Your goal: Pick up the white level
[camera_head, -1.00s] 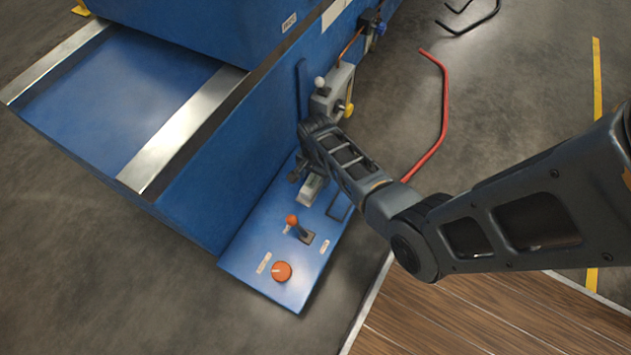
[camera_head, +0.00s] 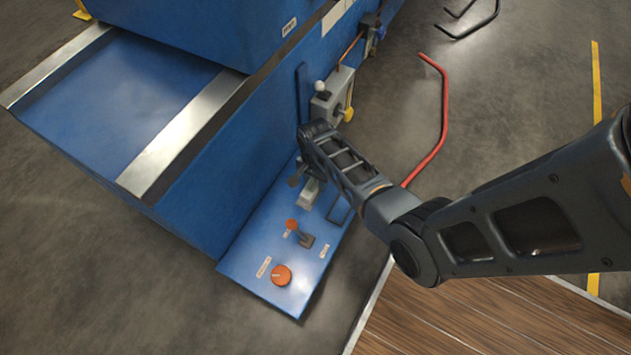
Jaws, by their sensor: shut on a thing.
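The white level (camera_head: 310,194) shows as a small pale block at the upper part of the blue control shelf. My gripper (camera_head: 300,176) is right above and against it, shut on it. My wrist and forearm cover most of the fingers and the upper end of the level. I cannot tell whether the level still touches the shelf.
A grey box with a white ball knob (camera_head: 321,87) is on the blue machine (camera_head: 235,150) just beyond my wrist. A red bent bar (camera_head: 442,110) lies on the floor to the right.

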